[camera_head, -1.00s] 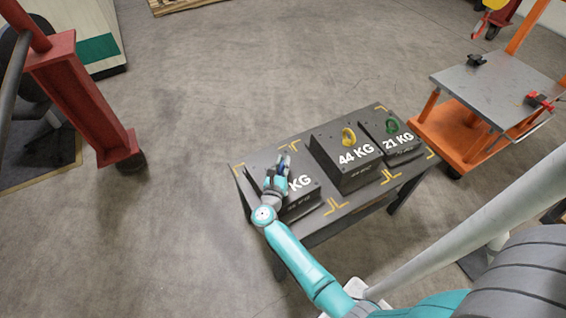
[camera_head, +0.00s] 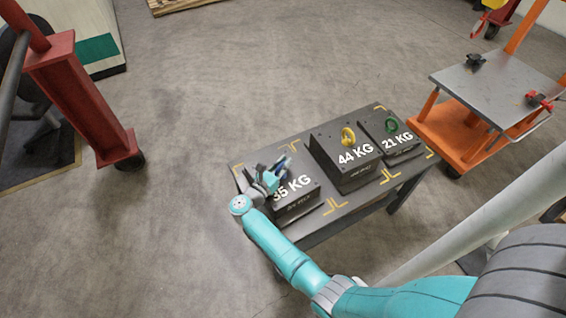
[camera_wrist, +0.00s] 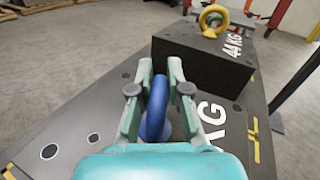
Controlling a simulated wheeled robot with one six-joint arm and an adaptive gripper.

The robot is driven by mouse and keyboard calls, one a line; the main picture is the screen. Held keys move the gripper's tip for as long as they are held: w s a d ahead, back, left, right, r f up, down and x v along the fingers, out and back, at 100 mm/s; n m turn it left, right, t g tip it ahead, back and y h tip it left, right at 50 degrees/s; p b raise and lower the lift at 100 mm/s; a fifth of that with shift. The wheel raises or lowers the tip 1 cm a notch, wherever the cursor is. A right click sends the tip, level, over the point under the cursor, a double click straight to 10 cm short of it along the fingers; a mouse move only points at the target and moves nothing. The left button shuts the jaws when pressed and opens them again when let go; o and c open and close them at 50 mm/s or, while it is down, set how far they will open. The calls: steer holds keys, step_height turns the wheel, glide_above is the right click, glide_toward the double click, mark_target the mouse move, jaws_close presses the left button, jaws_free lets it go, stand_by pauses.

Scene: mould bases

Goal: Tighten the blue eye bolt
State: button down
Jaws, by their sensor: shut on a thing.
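The blue eye bolt (camera_wrist: 155,108) stands on the leftmost mould base, marked 35 KG (camera_head: 299,203). In the wrist view the bolt's ring is between the two fingers of my gripper (camera_wrist: 160,97), which is shut on it. In the head view my gripper (camera_head: 278,169) is over the left part of that base, and the bolt is mostly hidden by the fingers there.
The 44 KG base (camera_head: 343,176) with a yellow eye bolt (camera_head: 348,136) is just to the right, then the 21 KG base (camera_head: 400,154) with a green eye bolt (camera_head: 391,125). All sit on a dark table (camera_head: 352,208). An orange cart (camera_head: 460,135) stands at the right.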

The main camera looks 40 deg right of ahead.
steer(key=m+g, duration=0.2)
steer(key=g, duration=0.1)
steer(key=m+g, duration=0.1)
steer(key=g, duration=0.2)
steer(key=shift+s+m, duration=0.15)
steer(key=shift+m, duration=0.25)
steer(key=shift+s+a+m+g+y, duration=0.15)
steer(key=shift+m+g+y, duration=0.3)
steer(key=shift+m+g, duration=0.7)
steer(key=shift+s+d+m+g+y, duration=0.15)
steer(key=shift+m+g+y, duration=0.4)
steer(key=shift+g, duration=1)
steer(key=shift+s+a+f+m+g, duration=0.1)
steer(key=shift+m+g, duration=0.4)
steer(key=c, duration=1.1)
jaws_free()
steer(key=shift+r, duration=0.2)
steer(key=shift+r, duration=4.85)
